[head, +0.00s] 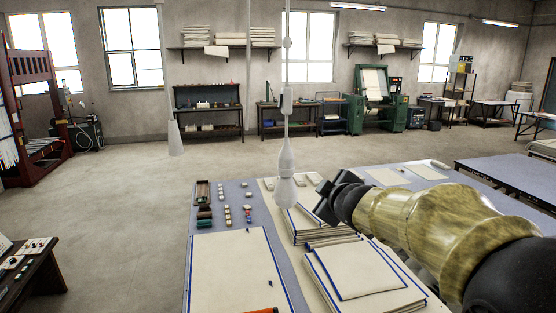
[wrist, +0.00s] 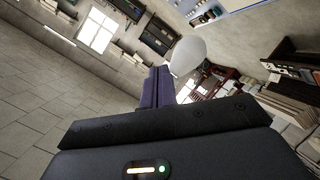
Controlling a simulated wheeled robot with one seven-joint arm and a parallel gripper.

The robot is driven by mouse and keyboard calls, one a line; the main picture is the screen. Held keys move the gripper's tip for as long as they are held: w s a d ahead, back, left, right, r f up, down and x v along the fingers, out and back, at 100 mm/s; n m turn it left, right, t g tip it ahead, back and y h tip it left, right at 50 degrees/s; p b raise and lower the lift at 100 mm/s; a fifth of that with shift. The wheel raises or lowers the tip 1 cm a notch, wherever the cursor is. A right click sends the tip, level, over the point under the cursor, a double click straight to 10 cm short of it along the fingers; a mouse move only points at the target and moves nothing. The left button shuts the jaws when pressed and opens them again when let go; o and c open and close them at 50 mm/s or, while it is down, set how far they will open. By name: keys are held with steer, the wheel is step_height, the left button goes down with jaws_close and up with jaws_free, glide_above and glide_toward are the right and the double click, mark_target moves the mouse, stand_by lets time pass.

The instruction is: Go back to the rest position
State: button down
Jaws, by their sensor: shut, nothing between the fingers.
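My gripper (head: 325,198) is raised above the right part of the table, its arm reaching in from the right. In the wrist view its dark fingers (wrist: 158,88) are together, with nothing seen between them. A flat white cloth with blue edges (head: 230,272) lies on the table (head: 200,222) at the front left. Folded white cloths with blue edges (head: 358,270) are stacked to its right, below my arm. Another folded stack (head: 312,228) lies behind them, below my gripper. My gripper appears apart from all the cloths.
A white lamp (head: 286,185) hangs over the table just left of my gripper; it also shows in the wrist view (wrist: 187,55). Small blocks (head: 227,215) lie on the table's back left. A second blue-topped table (head: 505,172) stands at right.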

steer(key=s+d+f+m+g+h, duration=0.1)
steer(key=s+d+f+m+g, duration=0.2)
steer(key=s+f, duration=0.45)
steer(key=s+d+f+m+g+h, duration=0.1)
steer(key=s+f+m+g+h, duration=0.2)
steer(key=f, duration=0.8)
steer(key=s+f+m+g+y, duration=0.1)
steer(key=s+f+m+g, duration=0.1)
steer(key=s+f, duration=0.3)
steer(key=s+f+m+g+b, duration=0.1)
steer(key=s+f+m+g, duration=0.2)
steer(key=s, duration=0.7)
step_height(320, 180, down, 2)
steer(key=shift+f+m+y, duration=0.1)
steer(key=shift+m+y, duration=0.3)
steer(key=shift+m, duration=0.1)
steer(key=shift+a, duration=0.1)
